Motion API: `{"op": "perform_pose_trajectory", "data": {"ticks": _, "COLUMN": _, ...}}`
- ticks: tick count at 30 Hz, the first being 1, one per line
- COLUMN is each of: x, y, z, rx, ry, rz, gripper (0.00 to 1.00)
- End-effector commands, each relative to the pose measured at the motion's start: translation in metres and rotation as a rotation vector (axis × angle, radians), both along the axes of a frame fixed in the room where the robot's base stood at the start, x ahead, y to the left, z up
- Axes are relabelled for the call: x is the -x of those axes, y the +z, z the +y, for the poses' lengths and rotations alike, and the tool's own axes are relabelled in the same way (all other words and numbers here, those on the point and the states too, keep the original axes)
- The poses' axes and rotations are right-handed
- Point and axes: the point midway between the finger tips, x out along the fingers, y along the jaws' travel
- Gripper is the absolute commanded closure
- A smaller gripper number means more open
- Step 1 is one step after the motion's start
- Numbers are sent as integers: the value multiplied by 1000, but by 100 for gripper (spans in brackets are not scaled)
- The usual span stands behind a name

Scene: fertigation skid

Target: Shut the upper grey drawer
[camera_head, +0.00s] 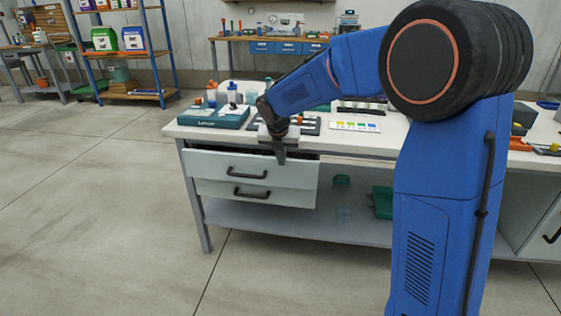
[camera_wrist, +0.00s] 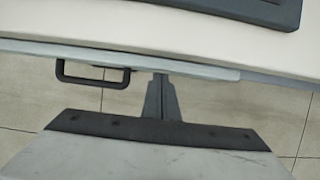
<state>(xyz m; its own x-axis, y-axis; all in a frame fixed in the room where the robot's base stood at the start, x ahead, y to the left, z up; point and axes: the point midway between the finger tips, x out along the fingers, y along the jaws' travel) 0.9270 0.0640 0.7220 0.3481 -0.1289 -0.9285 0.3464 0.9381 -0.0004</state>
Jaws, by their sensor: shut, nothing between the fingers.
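The upper grey drawer (camera_head: 215,162) is under the left part of the white workbench, with a dark bar handle (camera_head: 246,174) on its front. In the wrist view the drawer's top edge (camera_wrist: 200,70) runs as a pale strip just outside the bench edge, so it seems to stick out a little. Its handle (camera_wrist: 93,85) shows left of my fingers. My gripper (camera_head: 281,160) is shut and empty, pointing down at the drawer's right end. In the wrist view my gripper (camera_wrist: 160,76) reaches the strip; I cannot tell whether it touches.
A lower grey drawer (camera_head: 215,187) with its own handle sits directly below. The bench top (camera_head: 335,143) holds a teal box (camera_head: 214,117), bottles and a card with coloured patches (camera_head: 355,127). A green bin (camera_head: 382,202) stands on the lower shelf. The floor in front is clear.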

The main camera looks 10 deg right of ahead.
Motion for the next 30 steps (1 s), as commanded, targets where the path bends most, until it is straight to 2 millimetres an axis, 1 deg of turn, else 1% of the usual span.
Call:
{"op": "perform_pose_trajectory", "data": {"ticks": 8, "x": 0, "y": 0, "z": 0, "rx": 0, "ry": 0, "rz": 0, "gripper": 100}}
{"op": "perform_pose_trajectory", "data": {"ticks": 11, "x": -7, "y": 0, "z": -2, "rx": 0, "ry": -1, "rz": 0, "gripper": 100}}
{"op": "perform_pose_trajectory", "data": {"ticks": 15, "x": -21, "y": 0, "z": -8, "rx": 0, "ry": -1, "rz": 0, "gripper": 100}}
{"op": "perform_pose_trajectory", "data": {"ticks": 17, "x": -24, "y": 0, "z": -9, "rx": 0, "ry": -1, "rz": -1, "gripper": 100}}
{"op": "perform_pose_trajectory", "data": {"ticks": 26, "x": -24, "y": 0, "z": -8, "rx": 0, "ry": 0, "rz": 0, "gripper": 100}}
{"op": "perform_pose_trajectory", "data": {"ticks": 30, "x": -21, "y": 0, "z": -3, "rx": 0, "ry": 0, "rz": 0, "gripper": 100}}
